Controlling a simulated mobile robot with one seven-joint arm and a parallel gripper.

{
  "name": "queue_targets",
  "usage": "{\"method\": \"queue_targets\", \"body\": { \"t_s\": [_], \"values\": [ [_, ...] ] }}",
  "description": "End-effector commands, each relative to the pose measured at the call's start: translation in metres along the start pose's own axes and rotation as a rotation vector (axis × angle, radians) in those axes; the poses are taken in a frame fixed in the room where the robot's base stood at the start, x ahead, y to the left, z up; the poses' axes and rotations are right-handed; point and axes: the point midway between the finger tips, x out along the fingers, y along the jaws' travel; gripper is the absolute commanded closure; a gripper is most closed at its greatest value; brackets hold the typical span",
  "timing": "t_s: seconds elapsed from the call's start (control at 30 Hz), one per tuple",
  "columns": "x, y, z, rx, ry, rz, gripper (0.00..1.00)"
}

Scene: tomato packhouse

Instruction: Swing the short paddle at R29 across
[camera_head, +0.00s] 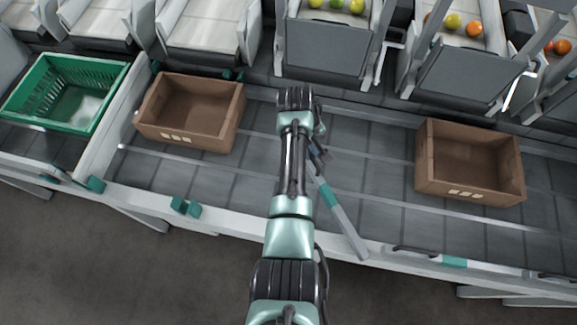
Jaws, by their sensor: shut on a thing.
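A grey paddle with a teal band (345,222) slants from the belt's front rail up and left, partway over the belt. Its lower end is at the rail, and its upper end is by my gripper (317,158). My gripper is shut on the paddle near that upper end; the fingers are small and partly hidden by my arm. No R29 label can be read. Another paddle with a teal band (453,262) lies along the front rail to the right.
Brown crates stand on the grey belt to the left (170,134) and right (470,193) of my arm. A green crate (88,125) is at the far left. Chutes, some with tomatoes, line the back. A teal block (186,207) sits on the front rail (235,220).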

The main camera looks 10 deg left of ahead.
Motion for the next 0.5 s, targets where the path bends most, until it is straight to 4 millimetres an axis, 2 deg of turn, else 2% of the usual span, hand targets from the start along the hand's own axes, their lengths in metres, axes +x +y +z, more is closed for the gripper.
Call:
{"method": "queue_targets", "body": {
  "t_s": [0.03,0.2,0.5],
  "values": [
    [0.006,0.013,-0.002,0.050,-0.004,0.004,1.00],
    [0.014,0.051,0.003,0.208,-0.035,0.004,1.00],
    [0.025,0.107,0.022,0.459,-0.085,0.004,1.00]
  ]
}}
